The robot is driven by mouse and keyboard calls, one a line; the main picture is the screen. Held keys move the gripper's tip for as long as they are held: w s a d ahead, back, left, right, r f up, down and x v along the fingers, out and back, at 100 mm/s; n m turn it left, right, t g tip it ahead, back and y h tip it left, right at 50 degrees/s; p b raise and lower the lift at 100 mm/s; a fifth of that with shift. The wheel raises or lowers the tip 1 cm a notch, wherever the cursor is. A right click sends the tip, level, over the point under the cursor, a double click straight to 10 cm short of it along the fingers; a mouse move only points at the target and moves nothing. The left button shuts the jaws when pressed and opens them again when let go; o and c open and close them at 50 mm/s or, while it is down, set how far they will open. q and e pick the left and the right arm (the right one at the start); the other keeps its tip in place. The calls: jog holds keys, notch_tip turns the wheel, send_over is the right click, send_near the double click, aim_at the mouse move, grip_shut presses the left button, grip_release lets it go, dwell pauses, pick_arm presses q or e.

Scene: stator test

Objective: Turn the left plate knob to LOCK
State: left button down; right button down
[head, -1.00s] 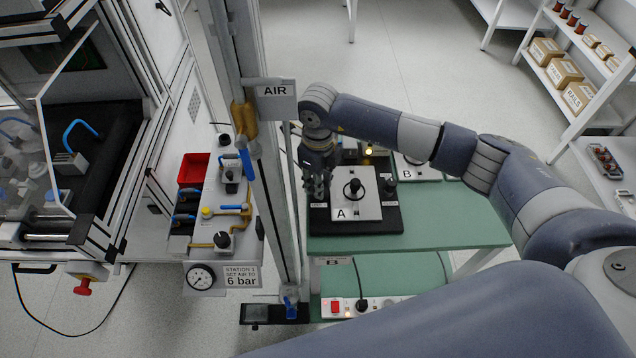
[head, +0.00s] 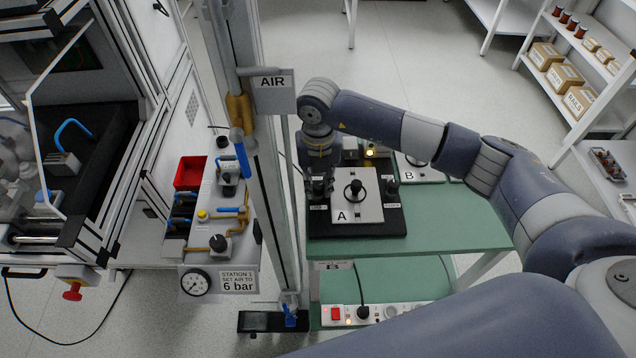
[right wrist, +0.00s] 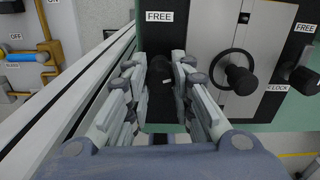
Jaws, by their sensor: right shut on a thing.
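The left plate knob (right wrist: 160,70) is black and stands at the left edge of plate A's black base (head: 392,224). My right gripper (head: 319,188) has come down over it from above. In the right wrist view its fingers (right wrist: 162,82) stand on both sides of the knob, shut on it. A FREE label (right wrist: 159,16) shows beyond the knob. Its LOCK label is hidden in that view, and I cannot read which way the knob points. Plate A (head: 369,207) is light grey with a black centre knob (head: 354,191). My left gripper is out of view.
The right plate knob (head: 392,187) stands beyond plate A, with FREE and LOCK labels. An upright frame post with an AIR sign (head: 273,82) rises close on the left. Plate B (head: 420,172) lies behind right. The green bench top (head: 455,220) is clear at right.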

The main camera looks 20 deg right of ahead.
aim_at(318, 184)
jog(key=shift+w+m, duration=0.1)
jog(key=shift+m, duration=1)
jog(key=shift+r, duration=0.1)
jog(key=c, duration=1.4)
grip_release()
jog(key=shift+o, duration=0.2)
notch_tip(318, 184, up, 12)
